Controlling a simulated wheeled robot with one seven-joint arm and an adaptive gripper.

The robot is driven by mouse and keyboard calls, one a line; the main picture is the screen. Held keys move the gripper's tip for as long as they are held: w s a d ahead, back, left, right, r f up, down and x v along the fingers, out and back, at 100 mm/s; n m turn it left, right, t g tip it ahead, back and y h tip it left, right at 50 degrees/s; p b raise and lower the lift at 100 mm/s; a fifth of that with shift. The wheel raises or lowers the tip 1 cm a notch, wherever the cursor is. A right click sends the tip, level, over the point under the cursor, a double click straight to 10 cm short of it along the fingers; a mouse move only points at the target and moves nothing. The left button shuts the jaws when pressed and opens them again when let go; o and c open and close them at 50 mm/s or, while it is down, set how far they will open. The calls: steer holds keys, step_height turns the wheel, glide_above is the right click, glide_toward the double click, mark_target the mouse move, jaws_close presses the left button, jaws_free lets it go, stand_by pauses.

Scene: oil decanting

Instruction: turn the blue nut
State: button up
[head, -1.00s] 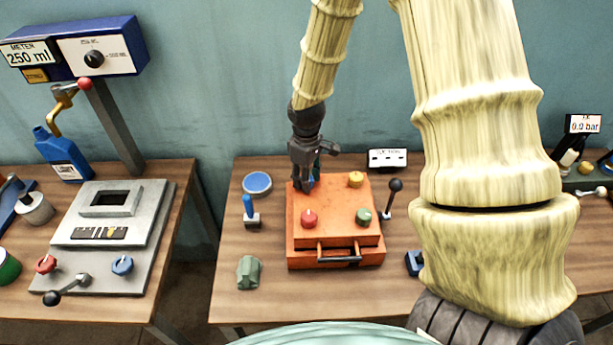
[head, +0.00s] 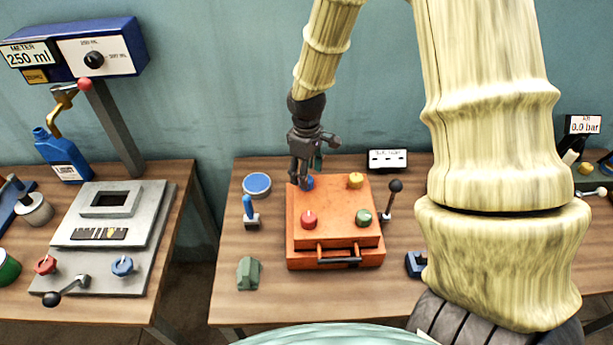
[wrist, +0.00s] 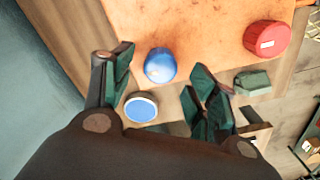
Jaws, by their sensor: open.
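The blue nut (head: 309,183) is on the back left corner of the orange box (head: 335,255), partly hidden behind my gripper in the head view. My gripper (head: 300,182) is over that corner, pointing down, with its fingers apart. In the wrist view the blue nut (wrist: 160,65) shows as a round blue cap between the two open green-padded fingertips (wrist: 161,60). A gap shows on each side of it, so the fingers do not appear to touch it. Whether the tips are level with the nut or above it, I cannot tell.
The box top also has a red nut (head: 309,219), a yellow nut (head: 355,180) and a green nut (head: 364,216). A blue-topped round dish (head: 257,184), a blue lever (head: 248,208) and a green block (head: 249,272) stand left of the box. A black-knobbed lever (head: 394,187) stands right.

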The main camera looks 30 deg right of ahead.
step_height(320, 180, up, 9)
steer(key=shift+r, duration=0.15)
stand_by(0.4)
stand_by(0.5)
